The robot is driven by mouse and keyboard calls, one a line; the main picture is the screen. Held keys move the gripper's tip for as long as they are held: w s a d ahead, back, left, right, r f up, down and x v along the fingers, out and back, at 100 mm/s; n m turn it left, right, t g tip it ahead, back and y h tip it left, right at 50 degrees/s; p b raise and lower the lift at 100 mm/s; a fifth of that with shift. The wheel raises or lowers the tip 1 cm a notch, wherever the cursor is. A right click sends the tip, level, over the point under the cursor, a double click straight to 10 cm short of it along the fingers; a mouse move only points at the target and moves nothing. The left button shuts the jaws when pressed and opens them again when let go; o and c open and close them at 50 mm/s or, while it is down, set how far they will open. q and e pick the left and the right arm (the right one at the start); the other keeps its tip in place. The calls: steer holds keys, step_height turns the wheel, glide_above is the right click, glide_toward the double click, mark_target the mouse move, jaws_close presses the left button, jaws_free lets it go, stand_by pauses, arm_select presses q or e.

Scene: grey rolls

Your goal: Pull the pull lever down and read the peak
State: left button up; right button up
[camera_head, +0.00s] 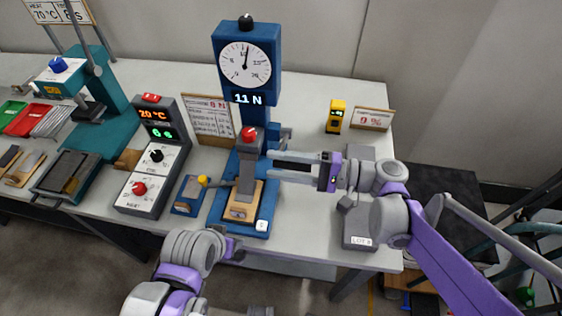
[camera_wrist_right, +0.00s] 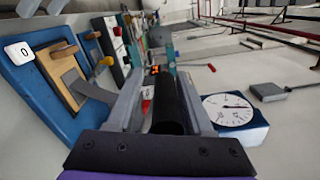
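The blue pull tester has a white dial (camera_head: 245,65) at its top and a lit readout (camera_head: 247,99) showing 11 N. The dial also shows in the right wrist view (camera_wrist_right: 228,112). A grey strip (camera_head: 249,165) stands under a red knob (camera_head: 249,134), over the blue base (camera_head: 263,213) with a wooden plate. My right gripper (camera_head: 270,166) is open just right of the strip, fingers pointing left. My left gripper (camera_head: 232,248) is low in front, fingers not visible.
A control box (camera_head: 152,165) stands left of the tester and a paper sign (camera_head: 208,120) behind it. A yellow device (camera_head: 336,116) and a small card (camera_head: 372,119) stand at the back right. A grey block labelled LOT (camera_head: 358,228) lies front right. A dark cylinder (camera_wrist_right: 168,108) shows between the wrist-view fingers.

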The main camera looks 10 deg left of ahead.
steer(key=shift+d+r, duration=0.1)
arm_select(q)
steer(key=shift+f, duration=0.2)
arm_select(e)
steer(key=d, duration=1)
steer(key=shift+d, duration=0.35)
arm_select(q)
steer(key=shift+s, duration=0.2)
arm_select(e)
steer(key=shift+s, duration=0.1)
